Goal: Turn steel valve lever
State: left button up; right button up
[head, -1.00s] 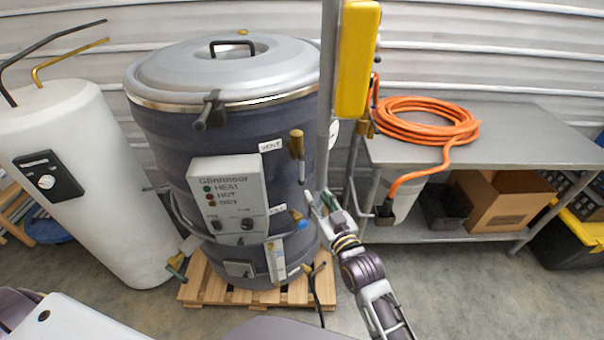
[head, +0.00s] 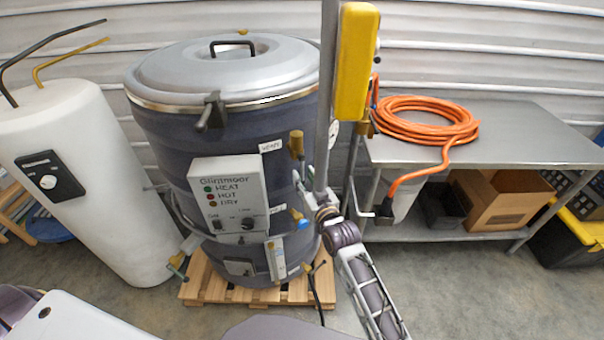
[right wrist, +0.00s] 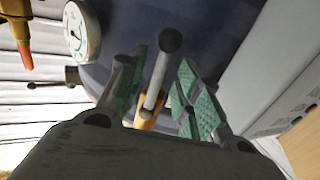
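The steel valve lever (right wrist: 154,85) shows in the right wrist view as a grey rod with a black ball end, rising from a yellow brass body (right wrist: 146,116). My right gripper (right wrist: 158,72) is open, with its green-padded fingers on either side of the rod. Gaps show between the rod and both fingers. In the head view my right gripper (head: 311,194) is at the right side of the dark drum (head: 240,125), partly behind a grey post. I cannot make out the lever there.
A round gauge (right wrist: 80,33) and another black-ended lever (right wrist: 52,85) are left of the fingers in the wrist view. A grey post with a yellow box (head: 356,60) stands before the drum. A metal table (head: 520,130) with an orange hose (head: 425,122) is at right.

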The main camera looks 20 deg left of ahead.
jog(key=shift+x, duration=1.3)
grip_shut()
